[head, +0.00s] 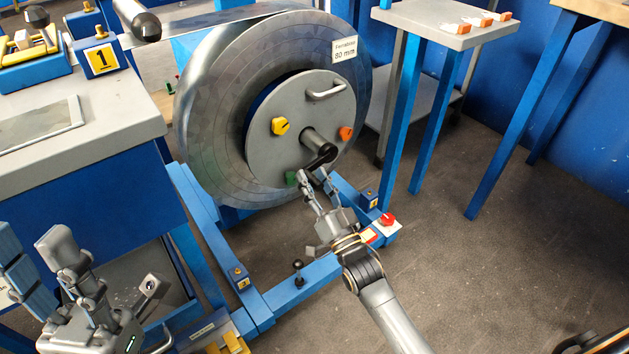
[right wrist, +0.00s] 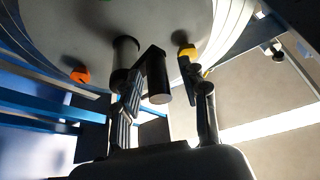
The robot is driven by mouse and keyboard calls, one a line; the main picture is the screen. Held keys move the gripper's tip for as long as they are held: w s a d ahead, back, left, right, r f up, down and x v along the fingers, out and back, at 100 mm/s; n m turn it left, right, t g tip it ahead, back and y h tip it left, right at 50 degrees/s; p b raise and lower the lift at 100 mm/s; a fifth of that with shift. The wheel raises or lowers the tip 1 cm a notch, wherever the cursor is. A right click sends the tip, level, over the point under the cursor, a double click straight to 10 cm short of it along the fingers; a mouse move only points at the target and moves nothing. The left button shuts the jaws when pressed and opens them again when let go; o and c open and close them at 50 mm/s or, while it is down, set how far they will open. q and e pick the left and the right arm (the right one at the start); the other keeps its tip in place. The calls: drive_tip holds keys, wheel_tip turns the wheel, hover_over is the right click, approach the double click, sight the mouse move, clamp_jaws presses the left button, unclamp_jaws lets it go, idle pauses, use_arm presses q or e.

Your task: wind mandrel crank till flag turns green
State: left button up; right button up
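The mandrel is a large metal drum (head: 215,120) with a grey round end plate (head: 270,160). Its black crank (head: 321,155) sticks out from the plate's hub; the crank handle also shows in the right wrist view (right wrist: 158,88). My right gripper (head: 317,180) is at the crank, its fingers apart on either side of the handle; clear contact does not show. A green piece (head: 291,178) sits low on the plate; I cannot tell whether it is the flag. My left gripper (head: 103,264) is open and empty at the lower left, away from the mandrel.
A blue frame (head: 290,290) carries the drum, with a red button (head: 387,219) at its right corner. A grey workbench (head: 90,135) stands left; a small side table (head: 435,22) stands right. The floor (head: 480,270) at lower right is mostly clear.

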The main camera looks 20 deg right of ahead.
drive_tip(key=shift+s+f, duration=0.1)
drive_tip(key=shift+s+d+f, duration=0.1)
drive_tip(key=shift+s+f, duration=0.05)
drive_tip(key=shift+s, duration=0.15)
drive_tip(key=v, duration=1.1)
idle(0.8)
